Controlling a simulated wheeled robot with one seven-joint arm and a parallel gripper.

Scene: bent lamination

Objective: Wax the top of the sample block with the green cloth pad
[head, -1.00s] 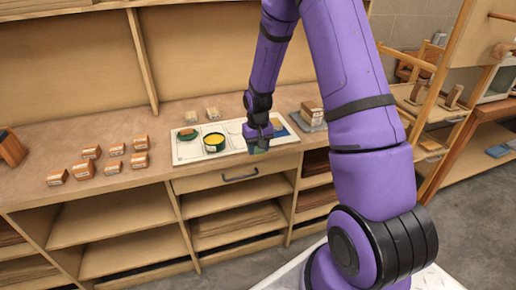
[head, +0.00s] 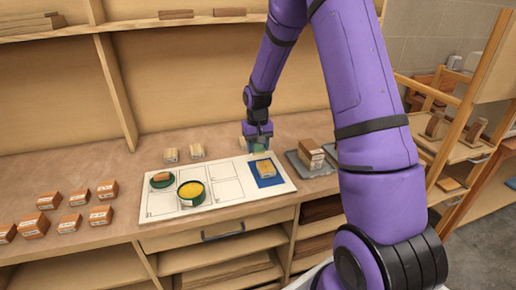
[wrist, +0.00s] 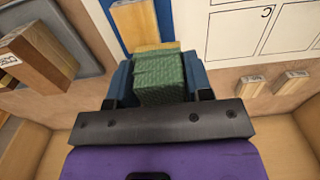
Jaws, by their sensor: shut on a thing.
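The sample block (head: 266,169) is a small light-wood block lying on a blue mat (head: 274,181) at the right end of a white marked sheet. It also shows in the wrist view (wrist: 134,24), just beyond the pad. My gripper (head: 258,139) is shut on the green cloth pad (wrist: 159,78), which fills the space between the blue fingers. In the head view, the gripper appears just above and behind the block. Whether the pad touches the block cannot be told. The pad's underside is hidden.
An open green tin of yellow wax (head: 191,190) and a round lid (head: 162,180) stand on the white sheet (head: 222,197). A grey tray with a wood block (head: 311,153) lies right. Several orange-brown blocks sit at left. Two pale blocks (head: 197,151) stand behind the sheet.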

